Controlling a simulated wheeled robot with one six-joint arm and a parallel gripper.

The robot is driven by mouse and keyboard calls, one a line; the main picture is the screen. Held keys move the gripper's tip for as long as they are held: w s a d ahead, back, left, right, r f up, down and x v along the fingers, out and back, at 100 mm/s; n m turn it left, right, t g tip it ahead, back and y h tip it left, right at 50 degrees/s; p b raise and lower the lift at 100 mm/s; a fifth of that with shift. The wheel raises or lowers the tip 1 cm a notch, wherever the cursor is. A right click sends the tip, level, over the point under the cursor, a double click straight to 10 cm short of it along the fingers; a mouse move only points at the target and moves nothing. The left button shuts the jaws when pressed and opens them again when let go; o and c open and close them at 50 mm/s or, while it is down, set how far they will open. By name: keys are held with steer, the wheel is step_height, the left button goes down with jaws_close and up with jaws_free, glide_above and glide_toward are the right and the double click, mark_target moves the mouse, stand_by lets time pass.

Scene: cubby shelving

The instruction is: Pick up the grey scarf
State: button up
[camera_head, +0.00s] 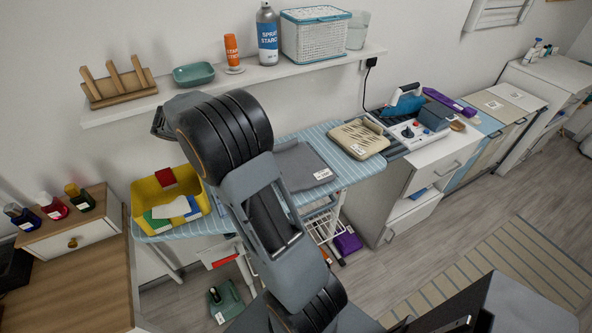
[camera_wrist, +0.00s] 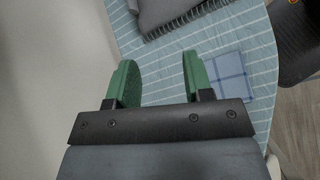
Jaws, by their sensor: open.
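The grey scarf (camera_head: 303,165) lies folded flat on the blue striped ironing board (camera_head: 345,167), just right of my arm in the head view. In the wrist view the scarf (camera_wrist: 178,12) shows at the top edge, with a dark fringe along its lower side; the rest is cut off. My gripper (camera_wrist: 158,80) has green fingers set wide apart with nothing between them. The scarf is beyond the fingertips and apart from them. In the head view my arm hides the fingers and the middle of the board.
A blue checked cloth (camera_wrist: 230,73) lies right of my fingers. A yellow bin (camera_head: 148,193) with cloths stands on the board's left end, a beige folded item (camera_head: 358,138) on its right.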

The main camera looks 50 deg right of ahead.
steer(key=d+f+n+h, duration=0.1)
steer(key=d+f, duration=0.2)
steer(key=d, duration=0.1)
steer(key=w+d+f+n+g+h, duration=0.1)
steer(key=d+f, duration=0.3)
steer(key=w+d+f+n+g+h, duration=0.1)
steer(key=d+f, duration=0.2)
steer(key=d, duration=0.2)
steer(key=shift+w+f+n+h, duration=0.25)
steer(key=shift+f+n+h, duration=0.05)
steer(key=shift+n, duration=0.1)
steer(key=shift+p+x, duration=1.05)
steer(key=shift+x, duration=2)
jaws_close()
